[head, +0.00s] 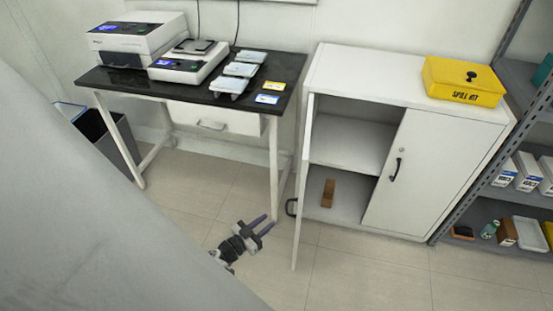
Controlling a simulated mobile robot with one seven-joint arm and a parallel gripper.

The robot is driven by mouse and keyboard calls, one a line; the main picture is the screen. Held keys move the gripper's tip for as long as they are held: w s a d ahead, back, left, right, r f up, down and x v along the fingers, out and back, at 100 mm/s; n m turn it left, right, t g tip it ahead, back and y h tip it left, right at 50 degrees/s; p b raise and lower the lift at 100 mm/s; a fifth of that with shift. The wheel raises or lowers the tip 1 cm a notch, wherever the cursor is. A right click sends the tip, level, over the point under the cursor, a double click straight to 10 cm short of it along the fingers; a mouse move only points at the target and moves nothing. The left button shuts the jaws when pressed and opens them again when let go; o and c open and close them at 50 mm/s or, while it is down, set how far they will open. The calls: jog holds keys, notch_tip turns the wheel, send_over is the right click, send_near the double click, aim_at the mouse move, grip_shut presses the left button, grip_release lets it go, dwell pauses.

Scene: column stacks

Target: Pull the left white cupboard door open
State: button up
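The white cupboard (370,84) stands against the back wall, right of the desk. Its left door (301,190) is swung wide open and seen nearly edge-on, with its dark handle (291,206) on the side facing left. The right door (430,175) is shut, with a dark handle (395,169). Inside the open left half are a shelf and a small brown block (328,193) on the bottom. My gripper (266,226) is left of the open door, apart from its handle. Its two fingers are spread with a gap between them and nothing in it.
A yellow spill kit box (463,80) sits on the cupboard. A black-topped desk (140,82) with instruments and a drawer (214,119) stands left, a dark bin (108,140) beside it. Grey shelving (460,205) stands right. The floor (375,270) in front is clear.

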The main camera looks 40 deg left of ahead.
jog(key=shift+s+a, duration=0.2)
jog(key=shift+s, duration=1.3)
